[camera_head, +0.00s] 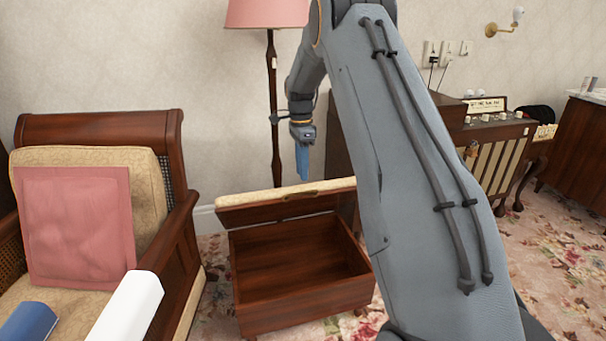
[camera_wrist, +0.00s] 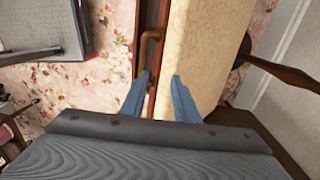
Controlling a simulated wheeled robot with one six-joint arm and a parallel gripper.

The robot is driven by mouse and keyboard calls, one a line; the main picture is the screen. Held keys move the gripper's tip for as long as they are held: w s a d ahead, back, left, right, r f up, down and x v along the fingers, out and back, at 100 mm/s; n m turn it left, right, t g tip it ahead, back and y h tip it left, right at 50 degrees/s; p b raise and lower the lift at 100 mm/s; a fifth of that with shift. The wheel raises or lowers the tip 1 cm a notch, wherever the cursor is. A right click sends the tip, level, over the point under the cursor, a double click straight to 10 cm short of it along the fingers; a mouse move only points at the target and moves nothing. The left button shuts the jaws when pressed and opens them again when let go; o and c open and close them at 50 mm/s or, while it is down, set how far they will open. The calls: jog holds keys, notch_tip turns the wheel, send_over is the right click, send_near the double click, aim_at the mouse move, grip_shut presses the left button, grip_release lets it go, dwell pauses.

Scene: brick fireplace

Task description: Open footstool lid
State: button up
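The wooden footstool (camera_head: 303,285) stands on the carpet with its box open at the front and its inside empty. Its cream-topped lid (camera_head: 250,199) is raised and tilted above the box. A small brass handle (camera_wrist: 150,50) is on the lid's wooden edge in the wrist view, beside the cream padding (camera_wrist: 200,50). My gripper (camera_head: 303,176) points down just above the lid, its blue fingers close together as seen from the head.
An armchair with a pink cushion (camera_head: 75,225) stands close on the left. A floor lamp with a pink shade (camera_head: 267,13) is behind the footstool. A wooden cabinet (camera_head: 490,150) stands at the right. My arm hides part of the right side.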

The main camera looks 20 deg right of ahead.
jog(key=shift+w+r, duration=0.2)
jog(key=shift+r, duration=0.1)
jog(key=shift+p, duration=0.3)
